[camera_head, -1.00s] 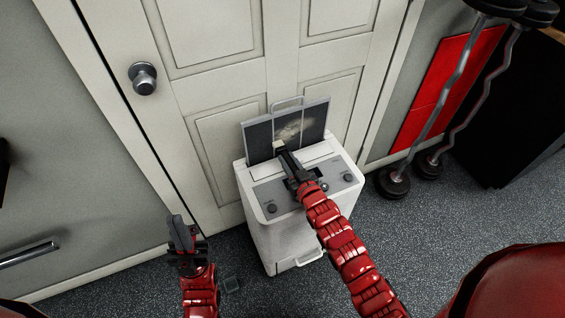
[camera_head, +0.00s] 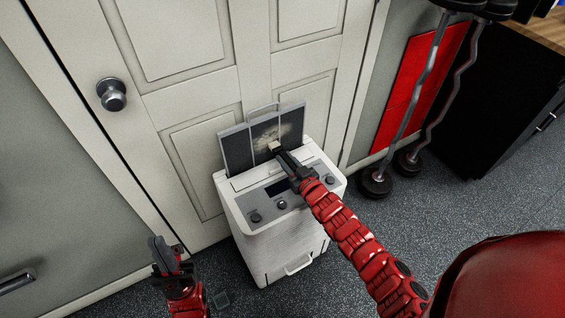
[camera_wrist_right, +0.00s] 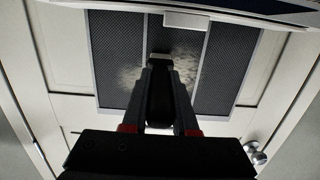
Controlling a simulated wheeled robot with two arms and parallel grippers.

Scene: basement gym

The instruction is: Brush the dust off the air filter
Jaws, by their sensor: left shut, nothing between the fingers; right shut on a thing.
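The air filter (camera_head: 236,152) stands upright out of the top of a white appliance (camera_head: 280,240), in front of the door. It has dark mesh panels in a grey frame and a handle on top. Pale dust (camera_head: 268,131) lies on its middle and right part; the right wrist view shows the dust (camera_wrist_right: 184,66) around the middle panel. My right gripper (camera_head: 284,158) is shut on a small brush (camera_head: 274,146) with a pale tip, held at the filter's face. Whether the tip touches the mesh is unclear. My left gripper (camera_head: 165,250) is shut and empty, left of the appliance.
The panelled door (camera_head: 190,85) with a round knob (camera_head: 112,94) is close behind. Curl bars (camera_head: 425,95) lean by a red panel (camera_head: 405,85) at the right, beside a black cabinet (camera_head: 495,115). Grey speckled floor (camera_head: 405,220) is clear right of the appliance.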

